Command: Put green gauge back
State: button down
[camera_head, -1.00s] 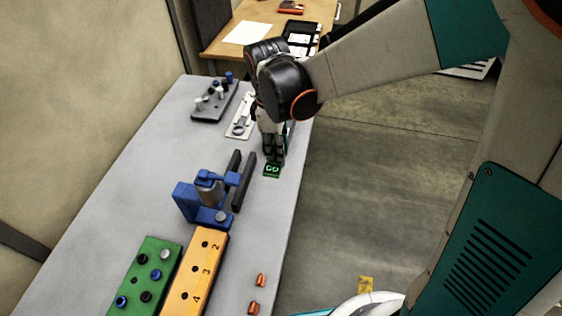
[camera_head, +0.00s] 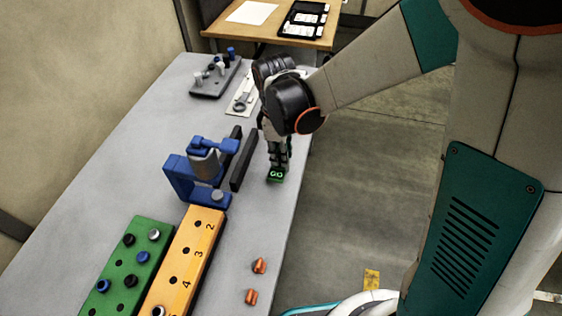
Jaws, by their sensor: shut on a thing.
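The green gauge (camera_head: 276,176) is a small green block with white "GO" lettering, in the head view near the table's right edge. My gripper (camera_head: 278,163) points down and is shut on it from above. The fingers hide the far part of the gauge. I cannot tell whether the gauge touches the table or hangs just above it. A white board (camera_head: 242,93) with a grey ring-shaped tool lies behind my gripper, partly hidden by my wrist.
A blue clamp fixture (camera_head: 180,180) and two dark bars (camera_head: 243,160) stand left of my gripper. An orange numbered block (camera_head: 180,262), a green peg block (camera_head: 128,262) and two orange pieces (camera_head: 259,266) are nearer. A grey peg tray (camera_head: 213,82) stands at the back.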

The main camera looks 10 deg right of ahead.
jog(key=shift+f+b, duration=0.7)
jog(key=shift+f, duration=0.7)
jog(key=shift+f, duration=0.15)
jog(key=c, duration=1.5)
grip_release()
jog(key=shift+o, duration=0.2)
jog(key=r+p, duration=0.3)
jog(key=r, duration=0.1)
jog(key=r+p, duration=0.2)
jog(key=r, duration=0.2)
jog(key=r+p, duration=0.3)
jog(key=r, duration=0.1)
jog(key=shift+a+r+p, duration=0.2)
jog(key=shift+a+p, duration=0.1)
jog(key=shift+a, duration=0.05)
